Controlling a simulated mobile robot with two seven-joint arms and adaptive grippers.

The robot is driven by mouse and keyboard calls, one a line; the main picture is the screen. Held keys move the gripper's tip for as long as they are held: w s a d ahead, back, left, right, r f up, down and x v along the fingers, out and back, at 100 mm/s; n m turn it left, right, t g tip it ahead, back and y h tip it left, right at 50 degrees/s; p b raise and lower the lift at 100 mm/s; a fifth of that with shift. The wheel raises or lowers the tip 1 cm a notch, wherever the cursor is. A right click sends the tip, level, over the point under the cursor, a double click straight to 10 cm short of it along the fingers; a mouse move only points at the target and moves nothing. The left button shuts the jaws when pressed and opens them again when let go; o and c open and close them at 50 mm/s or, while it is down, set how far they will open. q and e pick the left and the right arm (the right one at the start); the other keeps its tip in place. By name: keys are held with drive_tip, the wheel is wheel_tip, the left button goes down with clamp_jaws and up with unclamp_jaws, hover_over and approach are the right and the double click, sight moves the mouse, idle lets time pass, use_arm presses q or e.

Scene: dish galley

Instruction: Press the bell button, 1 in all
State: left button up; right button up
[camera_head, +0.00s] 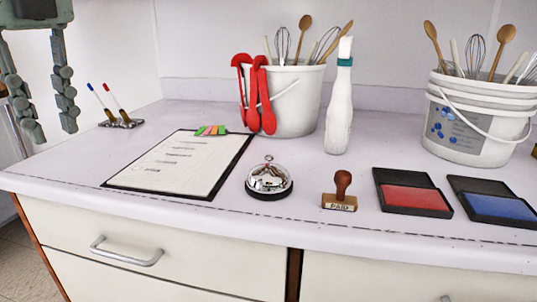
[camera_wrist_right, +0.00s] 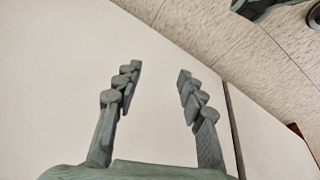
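The bell (camera_head: 268,180) is a shiny chrome dome on a black base, with a small button (camera_head: 268,158) on top. It stands near the front edge of the counter, just right of the clipboard. My left gripper (camera_head: 47,132) hangs at the upper left in the head view, fingers pointing down and spread apart. It is open, empty and well to the left of the bell. My right gripper (camera_wrist_right: 155,80) shows only in the right wrist view. Its fingers are apart with nothing between them, in front of a pale flat surface. The bell is not in that view.
A clipboard (camera_head: 180,160) lies left of the bell. A wooden stamp (camera_head: 340,192), a red ink pad (camera_head: 412,195) and a blue ink pad (camera_head: 497,205) are to its right. A white bottle (camera_head: 339,110) and utensil buckets (camera_head: 292,105) stand behind. A pen holder (camera_head: 121,122) is at left.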

use_arm(q)
clamp_jaws()
idle(1.1)
